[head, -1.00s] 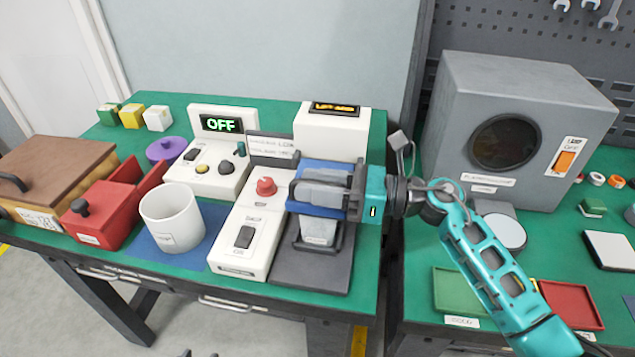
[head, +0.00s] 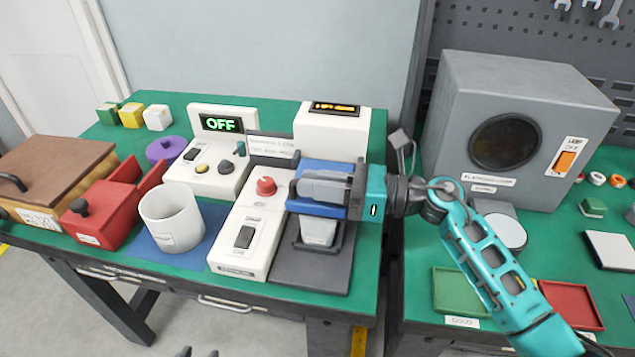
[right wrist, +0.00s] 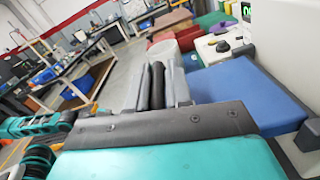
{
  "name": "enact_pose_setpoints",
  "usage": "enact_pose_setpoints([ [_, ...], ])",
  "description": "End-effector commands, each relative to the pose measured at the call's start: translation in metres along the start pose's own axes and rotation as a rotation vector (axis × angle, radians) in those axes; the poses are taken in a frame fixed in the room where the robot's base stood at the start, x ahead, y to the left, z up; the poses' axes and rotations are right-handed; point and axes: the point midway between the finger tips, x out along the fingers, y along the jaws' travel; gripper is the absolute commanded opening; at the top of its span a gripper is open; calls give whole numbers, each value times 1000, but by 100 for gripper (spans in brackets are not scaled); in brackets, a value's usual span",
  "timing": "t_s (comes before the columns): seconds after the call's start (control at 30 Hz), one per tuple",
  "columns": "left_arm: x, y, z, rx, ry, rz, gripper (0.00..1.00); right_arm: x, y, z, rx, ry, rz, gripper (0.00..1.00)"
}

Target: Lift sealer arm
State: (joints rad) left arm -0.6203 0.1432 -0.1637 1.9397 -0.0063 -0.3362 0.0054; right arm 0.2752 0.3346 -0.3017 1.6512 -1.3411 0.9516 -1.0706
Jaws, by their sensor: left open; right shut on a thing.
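The sealer (head: 332,128) is a white unit with a blue arm (head: 330,168) lying low over a dark base plate (head: 312,275). A pale tapered cup (head: 319,233) stands upright in a dark holder under the arm. Two dark tips of my left gripper (head: 199,353) show at the bottom edge, apart and empty.
A white control box (head: 245,250) with a red knob stands left of the base plate. A white mug (head: 172,220), red box (head: 100,222) and a panel reading OFF (head: 221,124) are further left. A grey chamber (head: 455,130) stands on the right bench.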

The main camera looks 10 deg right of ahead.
Motion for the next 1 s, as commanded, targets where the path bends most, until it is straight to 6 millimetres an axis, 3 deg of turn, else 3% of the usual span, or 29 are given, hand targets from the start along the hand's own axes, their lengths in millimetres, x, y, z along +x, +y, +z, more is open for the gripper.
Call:
enact_pose_setpoints([
  [0.43,-14,0,-14,-2,-6,0,43,1,-7,28,246,7,6,0],
  [0.8,-10,0,-10,-2,-6,-1,43,1,-24,54,240,2,4,0],
  [1.0,-12,0,-12,-2,-6,-1,43,1,-30,62,325,-1,2,0],
])
